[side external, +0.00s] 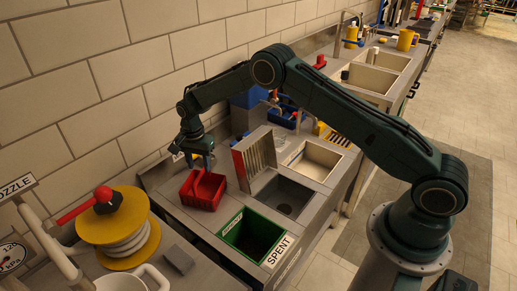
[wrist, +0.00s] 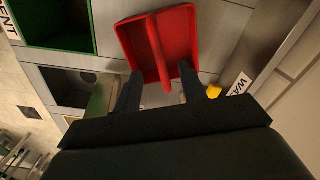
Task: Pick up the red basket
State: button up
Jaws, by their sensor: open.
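The red basket (side external: 196,196) stands on the steel counter near its left end, beside the wall. It is a red two-compartment carrier with a raised divider along its middle. In the wrist view the red basket (wrist: 185,38) fills the top centre, with the divider running between my fingers. My gripper (side external: 202,160) is above and just behind the basket in the side view. In the wrist view my gripper (wrist: 162,85) shows two dark fingers, spread apart with nothing held. I cannot tell whether the fingertips touch the basket.
A green bin marked SPENT (side external: 231,231) is set in the counter in front of the basket. A ribbed metal panel (side external: 255,158) stands right of it, beside sink basins (side external: 287,198). A yellow hose reel (side external: 115,228) is at left. The tiled wall runs close behind.

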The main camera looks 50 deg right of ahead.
aim_at(201, 172)
jog(key=shift+f, duration=0.2)
jog(key=shift+w+d+f, duration=0.1)
jog(key=shift+d+f, duration=0.05)
jog(key=shift+f, duration=2.35)
grip_shut()
